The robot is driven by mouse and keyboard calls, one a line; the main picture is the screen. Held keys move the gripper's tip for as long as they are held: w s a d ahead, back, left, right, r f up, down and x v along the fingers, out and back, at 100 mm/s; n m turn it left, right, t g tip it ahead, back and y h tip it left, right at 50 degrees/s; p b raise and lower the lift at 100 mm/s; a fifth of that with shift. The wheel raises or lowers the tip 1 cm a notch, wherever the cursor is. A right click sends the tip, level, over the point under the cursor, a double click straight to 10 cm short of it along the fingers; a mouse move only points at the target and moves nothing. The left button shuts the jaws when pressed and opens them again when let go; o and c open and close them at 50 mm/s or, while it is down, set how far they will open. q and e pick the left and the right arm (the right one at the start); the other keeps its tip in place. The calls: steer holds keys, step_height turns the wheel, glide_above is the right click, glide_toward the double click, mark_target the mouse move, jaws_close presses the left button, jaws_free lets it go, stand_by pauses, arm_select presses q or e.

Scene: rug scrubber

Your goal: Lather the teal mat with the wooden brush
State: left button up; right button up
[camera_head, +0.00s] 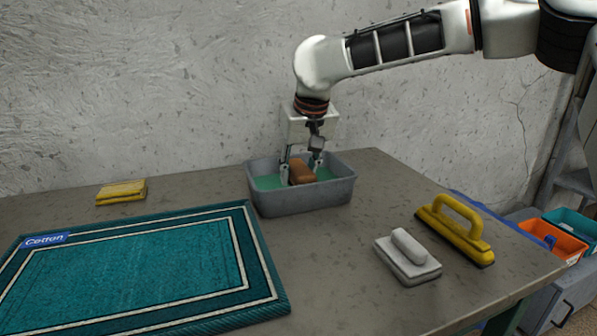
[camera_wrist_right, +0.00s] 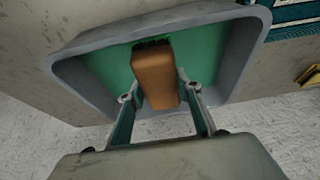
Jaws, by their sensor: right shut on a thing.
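The teal mat (camera_head: 130,266) lies flat on the table at the left in the head view, with a blue label reading Cotton at its upper left corner. The wooden brush (camera_head: 301,173) is inside a grey tub holding green liquid. My right gripper (camera_head: 302,172) reaches down into the tub and is shut on the brush. In the right wrist view the brush (camera_wrist_right: 155,78) sits between the fingers of my right gripper (camera_wrist_right: 161,92), its dark bristles at the far end over the green liquid. My left gripper is out of view.
The grey tub (camera_head: 304,199) stands near the table's back edge, right of the mat. A white-handled block (camera_head: 408,262) and a yellow-handled brush (camera_head: 456,232) lie at the right. An orange bin (camera_head: 555,241) is beyond the table.

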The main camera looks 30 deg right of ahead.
step_height(320, 180, up, 8)
steer(key=shift+r+p, duration=0.2)
steer(key=shift+p, duration=0.65)
steer(key=shift+r, duration=0.7)
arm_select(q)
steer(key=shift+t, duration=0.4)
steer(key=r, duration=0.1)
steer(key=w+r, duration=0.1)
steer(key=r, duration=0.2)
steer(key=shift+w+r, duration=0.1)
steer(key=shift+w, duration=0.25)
arm_select(e)
steer(key=shift+f, duration=0.1)
